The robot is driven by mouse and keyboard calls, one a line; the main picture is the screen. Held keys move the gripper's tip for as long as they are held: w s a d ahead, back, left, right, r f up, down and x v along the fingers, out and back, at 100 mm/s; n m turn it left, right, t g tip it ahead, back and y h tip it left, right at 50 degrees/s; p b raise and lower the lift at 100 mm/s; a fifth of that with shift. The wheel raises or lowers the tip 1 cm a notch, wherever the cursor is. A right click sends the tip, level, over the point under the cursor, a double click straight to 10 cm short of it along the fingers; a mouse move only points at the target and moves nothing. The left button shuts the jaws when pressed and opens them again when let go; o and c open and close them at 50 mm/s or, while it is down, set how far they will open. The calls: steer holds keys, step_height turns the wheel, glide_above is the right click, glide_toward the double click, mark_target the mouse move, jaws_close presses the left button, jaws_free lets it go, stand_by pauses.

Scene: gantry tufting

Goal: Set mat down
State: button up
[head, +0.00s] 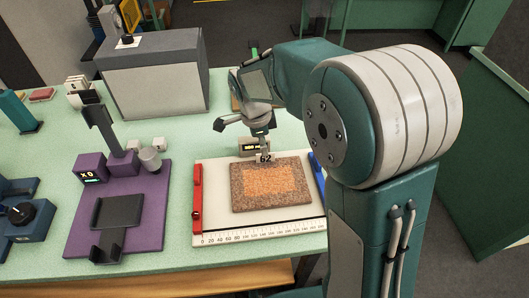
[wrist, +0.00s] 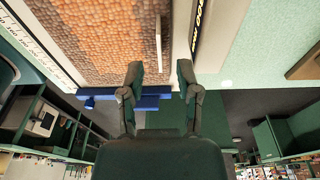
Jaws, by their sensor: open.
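The mat (head: 270,187) is a rectangle with a speckled brown border and an orange middle. It lies flat on the white measuring board (head: 215,222), between a red side bar (head: 197,200) and a blue side bar (head: 318,180). My gripper (head: 264,152) is at the mat's far edge, and my arm comes in from the right. In the wrist view my gripper (wrist: 161,80) has its two fingers apart with nothing held between them. The mat's edge (wrist: 110,30) shows between and beyond the fingers. I cannot tell whether a finger touches the mat.
A ruler scale (head: 265,231) runs along the board's front edge. A purple stand (head: 120,215) with a display is to the left. A grey box (head: 152,80) stands at the back left. Green table (head: 180,180) is bare between stand and board.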

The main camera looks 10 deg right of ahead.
steer(key=s+d+r+n+t, duration=0.1)
steer(key=s+r+n, duration=0.1)
steer(key=r, duration=0.4)
steer(key=s+d+r+n, duration=0.2)
steer(key=s+r, duration=0.1)
steer(key=r, duration=0.2)
steer(key=s+d+n+t+y, duration=0.1)
steer(key=s+d+n+t, duration=0.1)
steer(key=s+n, duration=0.5)
steer(key=s+d+r+n+t, duration=0.1)
steer(key=s+d+n+t, duration=0.1)
steer(key=s+d+n, duration=0.2)
steer(key=s+n, duration=0.3)
steer(key=s, duration=0.2)
steer(key=shift+s+r+t+y, duration=0.15)
steer(key=shift+t+y, duration=0.25)
